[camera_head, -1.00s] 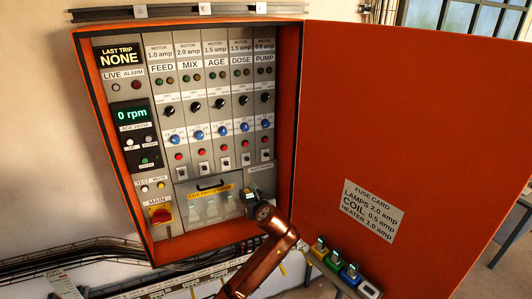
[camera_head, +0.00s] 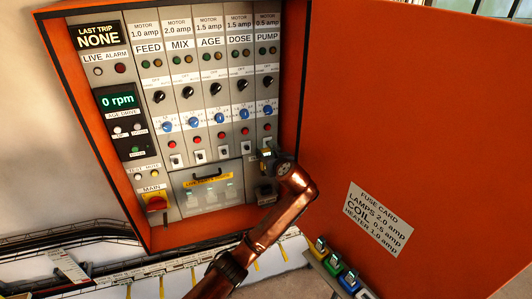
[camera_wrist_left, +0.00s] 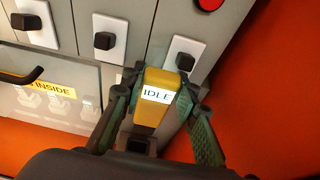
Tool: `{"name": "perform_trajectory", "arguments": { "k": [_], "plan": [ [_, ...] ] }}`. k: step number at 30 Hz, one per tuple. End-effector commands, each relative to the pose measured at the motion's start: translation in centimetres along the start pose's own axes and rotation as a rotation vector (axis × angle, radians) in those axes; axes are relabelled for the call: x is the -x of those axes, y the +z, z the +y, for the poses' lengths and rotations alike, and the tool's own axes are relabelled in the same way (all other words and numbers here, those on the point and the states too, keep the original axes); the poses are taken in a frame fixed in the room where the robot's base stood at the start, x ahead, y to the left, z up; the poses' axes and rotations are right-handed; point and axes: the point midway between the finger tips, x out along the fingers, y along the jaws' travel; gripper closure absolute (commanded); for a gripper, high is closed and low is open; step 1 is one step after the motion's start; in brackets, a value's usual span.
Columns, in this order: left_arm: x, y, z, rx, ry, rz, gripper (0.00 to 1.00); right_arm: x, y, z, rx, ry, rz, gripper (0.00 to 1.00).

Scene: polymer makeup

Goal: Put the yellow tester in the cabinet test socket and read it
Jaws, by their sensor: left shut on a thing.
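My left gripper (camera_head: 266,156) is in front of the PUMP column's lower end, at the cabinet's right side. It is shut on the yellow tester (camera_wrist_left: 157,98), whose display reads IDLE in the left wrist view. The fingers (camera_wrist_left: 158,100) grip its two sides. The tester's top end is near a black switch on a white plate. In the head view the gripper and arm mostly hide the tester. A dark block (camera_head: 266,191) lies below the gripper on the panel; I cannot tell if it is the test socket. My right gripper is not in view.
The orange cabinet door (camera_head: 420,120) stands open to the right. A clear cover (camera_head: 208,195) with a black handle is left of my gripper. Several coloured items (camera_head: 334,263) sit in a row below the door. Black cables run at lower left.

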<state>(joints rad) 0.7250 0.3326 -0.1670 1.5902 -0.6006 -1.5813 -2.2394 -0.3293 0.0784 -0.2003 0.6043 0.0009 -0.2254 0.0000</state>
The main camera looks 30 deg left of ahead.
Motion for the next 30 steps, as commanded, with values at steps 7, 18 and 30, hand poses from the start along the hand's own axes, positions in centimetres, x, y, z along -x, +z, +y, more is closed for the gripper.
{"name": "perform_trajectory", "arguments": {
  "k": [7,18,30],
  "plan": [
    [0.1,-0.4,0.0,0.000,-0.001,0.003,0.98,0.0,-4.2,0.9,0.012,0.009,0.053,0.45],
    [-0.9,-3.3,0.0,-0.001,-0.001,0.004,0.98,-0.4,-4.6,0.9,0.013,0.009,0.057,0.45],
    [-1.7,-5.5,0.0,0.001,-0.002,0.003,0.98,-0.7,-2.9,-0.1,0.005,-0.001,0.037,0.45]
  ]
}}
